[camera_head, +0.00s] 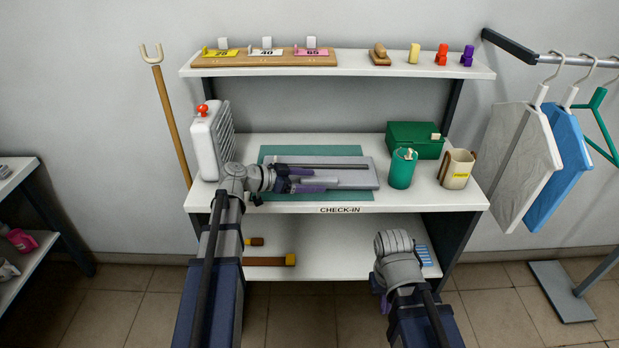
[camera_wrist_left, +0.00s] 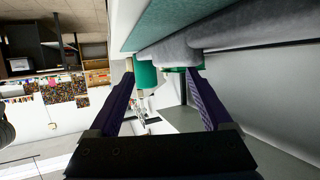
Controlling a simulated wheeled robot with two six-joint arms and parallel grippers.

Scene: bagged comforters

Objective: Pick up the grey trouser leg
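The grey trousers (camera_head: 365,178) lie flat on a green mat (camera_head: 268,153) on the check-in table; a dark strip runs along their far side. A lighter grey leg or roll shows near my left gripper (camera_head: 305,180), which is low over their left part, partly hiding them.
A white heater-like unit (camera_head: 205,142) with a red knob stands left of the mat. A green canister (camera_head: 402,170), beige mug (camera_head: 456,170) and green box (camera_head: 410,138) stand right.

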